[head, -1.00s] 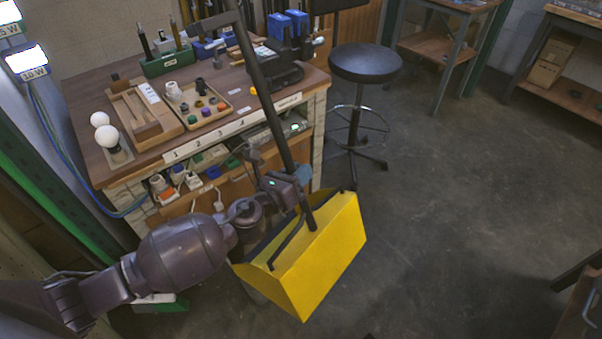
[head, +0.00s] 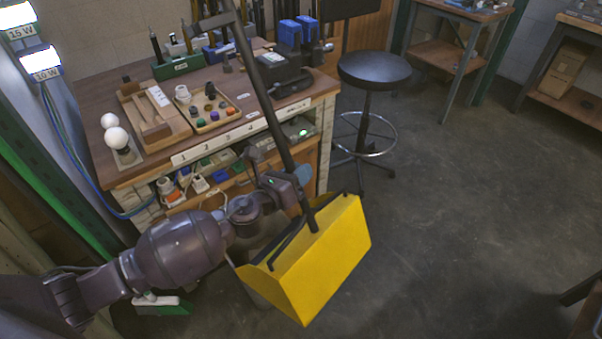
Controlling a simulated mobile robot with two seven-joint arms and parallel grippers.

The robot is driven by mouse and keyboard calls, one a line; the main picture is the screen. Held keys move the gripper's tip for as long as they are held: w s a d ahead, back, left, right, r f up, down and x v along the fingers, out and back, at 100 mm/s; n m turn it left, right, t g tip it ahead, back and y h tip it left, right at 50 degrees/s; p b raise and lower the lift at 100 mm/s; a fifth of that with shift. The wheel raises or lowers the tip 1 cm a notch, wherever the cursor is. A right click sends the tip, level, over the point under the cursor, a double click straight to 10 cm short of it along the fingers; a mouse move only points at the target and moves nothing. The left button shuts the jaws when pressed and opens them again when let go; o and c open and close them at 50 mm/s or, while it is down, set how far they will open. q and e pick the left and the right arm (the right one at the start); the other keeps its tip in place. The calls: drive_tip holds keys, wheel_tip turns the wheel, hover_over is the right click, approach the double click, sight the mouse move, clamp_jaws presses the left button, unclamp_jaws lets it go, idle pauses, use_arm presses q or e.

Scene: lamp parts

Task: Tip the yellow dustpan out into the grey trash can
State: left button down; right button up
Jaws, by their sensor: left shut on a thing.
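The yellow dustpan (head: 318,262) hangs tilted above the floor at the lower middle of the head view. Its long black handle (head: 262,95) rises up and to the left across the workbench. My left gripper (head: 297,183) is shut on the handle, a little above the pan. The inside of the pan is mostly hidden, so I cannot tell what lies in it. A small grey shape shows below the pan's left edge. It may be the grey trash can, mostly hidden behind the pan and my arm. My right gripper is not in view.
A wooden workbench (head: 120,172) with bulbs, trays and tools stands behind my left arm. A black round stool (head: 374,71) stands to its right. A green-and-white brush-like thing (head: 165,305) shows below my arm.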

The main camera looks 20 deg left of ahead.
use_arm(q)
drive_tip(key=shift+w+a+r, duration=0.3)
drive_tip(key=shift+a+r, duration=0.1)
drive_tip(key=shift+a, duration=0.1)
drive_tip(key=shift+w+a+n, duration=0.3)
drive_tip(key=shift+a, duration=0.25)
drive_tip(key=shift+w+a+r+b, duration=0.1)
drive_tip(key=shift+w+a+b, duration=0.2)
drive_tip(key=shift+a, duration=0.3)
drive_tip(key=shift+w+a+n, duration=0.3)
drive_tip(key=shift+w+a, duration=0.05)
drive_tip(key=shift+a, duration=0.35)
drive_tip(key=shift+w+a+r+b, duration=0.15)
drive_tip(key=shift+w+a+b, duration=0.25)
drive_tip(key=shift+a, duration=0.4)
drive_tip(key=shift+w+a+n, duration=0.25)
drive_tip(key=shift+a+n, duration=0.15)
drive_tip(key=shift+a, duration=0.1)
drive_tip(key=shift+w+a, duration=0.3)
drive_tip(key=shift+a, duration=0.4)
drive_tip(key=shift+w+a+n+b, duration=0.35)
drive_tip(key=shift+a+b, duration=0.1)
drive_tip(key=shift+a, duration=0.2)
drive_tip(key=shift+w+a, duration=0.35)
drive_tip(key=shift+a, duration=0.3)
